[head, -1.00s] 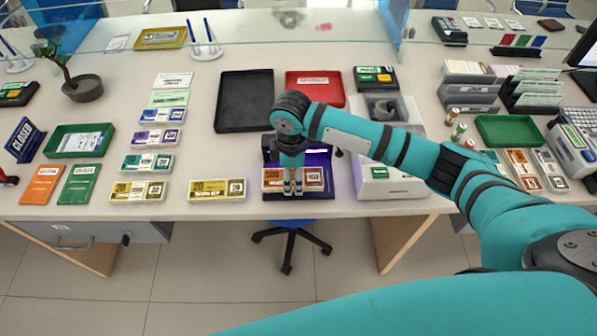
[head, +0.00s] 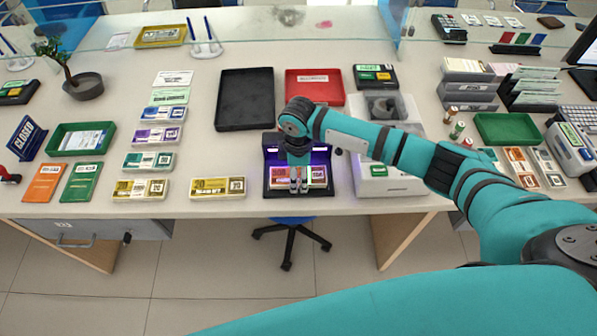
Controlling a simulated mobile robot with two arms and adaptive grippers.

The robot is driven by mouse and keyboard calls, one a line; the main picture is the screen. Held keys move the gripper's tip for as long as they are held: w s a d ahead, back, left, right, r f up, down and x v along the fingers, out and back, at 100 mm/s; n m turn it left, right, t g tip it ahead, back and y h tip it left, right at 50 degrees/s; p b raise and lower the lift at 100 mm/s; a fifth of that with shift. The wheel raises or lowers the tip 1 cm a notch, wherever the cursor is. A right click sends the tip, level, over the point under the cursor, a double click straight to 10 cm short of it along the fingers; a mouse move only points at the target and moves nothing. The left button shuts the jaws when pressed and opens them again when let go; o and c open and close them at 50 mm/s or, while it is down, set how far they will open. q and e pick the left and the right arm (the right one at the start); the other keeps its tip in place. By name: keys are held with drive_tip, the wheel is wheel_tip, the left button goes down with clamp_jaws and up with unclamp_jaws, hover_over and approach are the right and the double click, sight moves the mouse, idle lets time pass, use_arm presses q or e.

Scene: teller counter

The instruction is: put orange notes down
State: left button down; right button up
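The bundle of orange notes (head: 316,178) is at the black detector (head: 268,160) with a purple-lit opening, near the counter's front edge. The purple light tints the notes pinkish. My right gripper (head: 299,188) points down over the middle of the bundle, its two fingers close together on it. It appears shut on the notes, which show on both sides of the fingers. Whether the bundle touches the detector's base is hard to tell. My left gripper is not in view.
A yellow note bundle (head: 218,187) lies left of the detector, with more bundles in a column (head: 148,162) beyond. A black tray (head: 246,100) and red tray (head: 314,87) stand behind. A white machine (head: 396,180) stands close on the right.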

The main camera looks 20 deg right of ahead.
drive_tip(key=shift+o, duration=1.3)
drive_tip(key=shift+r, duration=0.1)
wheel_tip(320, 180, up, 12)
drive_tip(key=b, duration=0.1)
